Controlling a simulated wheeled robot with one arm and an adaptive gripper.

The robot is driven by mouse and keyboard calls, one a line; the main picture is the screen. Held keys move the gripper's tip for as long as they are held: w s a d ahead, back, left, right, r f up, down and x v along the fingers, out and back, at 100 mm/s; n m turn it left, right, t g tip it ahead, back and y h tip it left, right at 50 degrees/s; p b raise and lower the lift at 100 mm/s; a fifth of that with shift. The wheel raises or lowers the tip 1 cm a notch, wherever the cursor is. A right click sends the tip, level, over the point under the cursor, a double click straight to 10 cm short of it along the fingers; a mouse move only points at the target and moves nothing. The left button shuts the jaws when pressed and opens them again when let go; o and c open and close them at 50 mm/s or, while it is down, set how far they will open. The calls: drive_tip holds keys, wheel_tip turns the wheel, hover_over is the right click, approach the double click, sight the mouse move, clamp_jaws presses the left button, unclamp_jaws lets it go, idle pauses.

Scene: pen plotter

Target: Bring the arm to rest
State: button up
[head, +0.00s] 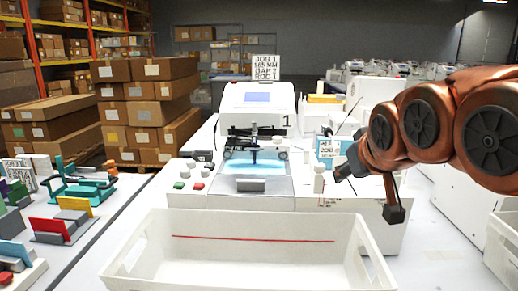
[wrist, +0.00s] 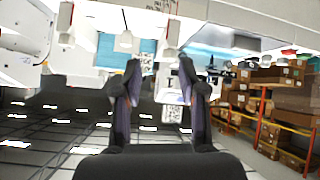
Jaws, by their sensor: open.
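My orange arm reaches in from the right in the head view. My gripper (head: 347,172) is at the arm's end, right of the plotter numbered 1 (head: 262,103) and above the bench, seen partly side-on. In the wrist view, my gripper (wrist: 160,82) shows two dark fingers spread apart with nothing between them. The plotter has a lit blue bed with a pen carriage (head: 254,143) over it. The wrist picture appears upside down, with ceiling lights along the bottom.
A white open bin (head: 250,228) stands in front of the plotter. A small white bottle (head: 319,180) stands near my gripper. Coloured parts (head: 83,187) lie on the left table. Boxes (head: 145,110) are stacked behind. A job sign (head: 267,68) stands above the plotter.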

drive_tip(key=s+f+g+p, duration=0.3)
drive_tip(key=s+g+p, duration=0.1)
drive_tip(key=s, duration=0.5)
drive_tip(key=s+f+m+g+p, duration=0.1)
drive_tip(key=s+f+g+p, duration=0.3)
drive_tip(key=s, duration=0.6)
drive_tip(key=s+f+m+g+p, duration=0.1)
drive_tip(key=s+f+g+p, duration=0.2)
drive_tip(key=s+p, duration=0.4)
drive_tip(key=s+f, duration=0.1)
drive_tip(key=s, duration=0.2)
drive_tip(key=shift+g, duration=0.4)
drive_tip(key=shift+f, duration=0.1)
